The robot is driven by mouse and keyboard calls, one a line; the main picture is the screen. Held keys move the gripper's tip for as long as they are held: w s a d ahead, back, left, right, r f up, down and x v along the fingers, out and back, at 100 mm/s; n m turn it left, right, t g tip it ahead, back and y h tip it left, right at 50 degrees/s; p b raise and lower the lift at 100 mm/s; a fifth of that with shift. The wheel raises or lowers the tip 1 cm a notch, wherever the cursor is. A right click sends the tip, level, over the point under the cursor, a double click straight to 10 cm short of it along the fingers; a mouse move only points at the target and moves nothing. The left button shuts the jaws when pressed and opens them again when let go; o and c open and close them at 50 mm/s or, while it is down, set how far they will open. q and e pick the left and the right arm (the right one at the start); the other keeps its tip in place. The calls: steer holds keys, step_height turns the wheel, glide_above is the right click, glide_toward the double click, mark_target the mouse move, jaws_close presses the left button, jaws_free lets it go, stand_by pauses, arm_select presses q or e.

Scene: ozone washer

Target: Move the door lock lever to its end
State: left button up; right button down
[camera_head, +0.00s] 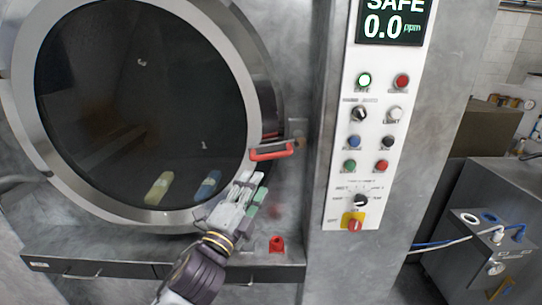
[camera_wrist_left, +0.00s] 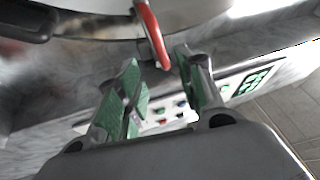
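The door lock lever (camera_head: 271,152) is a red handle at the right edge of the round washer door (camera_head: 140,100), lying nearly level in the head view. In the left wrist view the red lever (camera_wrist_left: 150,35) comes down from the top, its end near the gap between my fingertips. My left gripper (camera_head: 252,181) is just below the lever in the head view. Its green-padded fingers (camera_wrist_left: 160,64) are apart with nothing held. I cannot tell whether a finger touches the lever. My right gripper is in neither view.
A control panel (camera_head: 368,140) with buttons and knobs stands right of the door, under a display (camera_head: 394,22) reading SAFE 0.0 ppm. A red part (camera_head: 277,244) sits on the ledge below. A metal unit (camera_head: 490,235) with hoses stands at far right.

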mark_target(270, 158)
arm_select(q)
steer(key=shift+p+x, duration=1.55)
steer(key=shift+x, duration=4.65)
jaws_close()
